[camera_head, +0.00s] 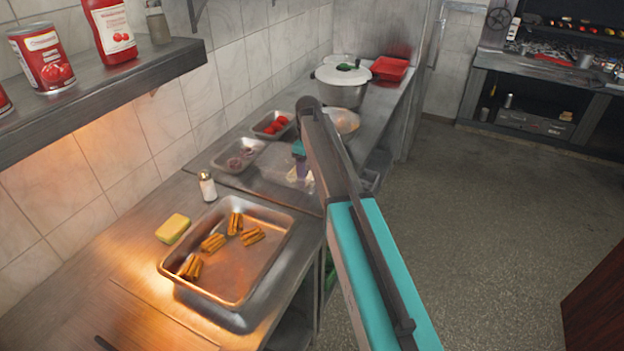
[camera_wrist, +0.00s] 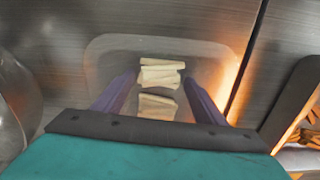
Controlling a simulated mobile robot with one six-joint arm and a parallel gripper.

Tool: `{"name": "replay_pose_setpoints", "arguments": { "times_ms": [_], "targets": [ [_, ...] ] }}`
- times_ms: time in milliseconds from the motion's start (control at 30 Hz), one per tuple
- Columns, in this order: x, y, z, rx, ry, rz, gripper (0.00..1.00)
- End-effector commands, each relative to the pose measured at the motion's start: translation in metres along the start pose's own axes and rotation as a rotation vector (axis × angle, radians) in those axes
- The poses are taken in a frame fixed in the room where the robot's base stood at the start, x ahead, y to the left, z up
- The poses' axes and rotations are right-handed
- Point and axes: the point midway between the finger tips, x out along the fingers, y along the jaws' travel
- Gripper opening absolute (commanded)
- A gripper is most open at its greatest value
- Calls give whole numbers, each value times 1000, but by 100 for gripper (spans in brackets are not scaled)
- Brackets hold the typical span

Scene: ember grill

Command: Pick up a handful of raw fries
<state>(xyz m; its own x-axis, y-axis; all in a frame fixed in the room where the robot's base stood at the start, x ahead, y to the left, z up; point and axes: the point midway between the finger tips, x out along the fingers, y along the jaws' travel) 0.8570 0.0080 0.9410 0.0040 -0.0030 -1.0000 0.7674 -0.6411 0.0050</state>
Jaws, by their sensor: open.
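Pale raw fries lie in two small bundles in a shallow translucent container (camera_wrist: 105,55) in the wrist view. The farther bundle (camera_wrist: 162,75) is between and slightly beyond the fingertips, and the nearer bundle (camera_wrist: 157,107) lies between the purple fingers. My gripper (camera_wrist: 161,80) is open, with one finger on each side of the fries. I cannot tell whether the fingers touch them. In the head view my gripper (camera_head: 301,160) is over the counter at the container (camera_head: 272,163).
A metal tray (camera_head: 205,289) with several browned fry bundles stands at the front. A salt shaker (camera_head: 207,186), yellow sponge (camera_head: 173,228), onion tray (camera_head: 238,154), tomato tray (camera_head: 272,125) and lidded pot (camera_head: 343,84) are nearby. A shelf (camera_head: 110,85) overhangs at left.

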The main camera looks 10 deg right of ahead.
Motion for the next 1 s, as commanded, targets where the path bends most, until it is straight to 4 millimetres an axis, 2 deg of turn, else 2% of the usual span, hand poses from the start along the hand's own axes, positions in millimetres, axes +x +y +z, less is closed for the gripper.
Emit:
{"name": "replay_pose_setpoints", "arguments": {
  "times_ms": [367, 567, 1000],
  "targets": [
    [0, 0, 0, 1, 0, 0, 65],
    [0, 0, 0, 1, 0, 0, 33],
    [-5, 1, 0, 1, 0, 0, 33]
  ]
}}
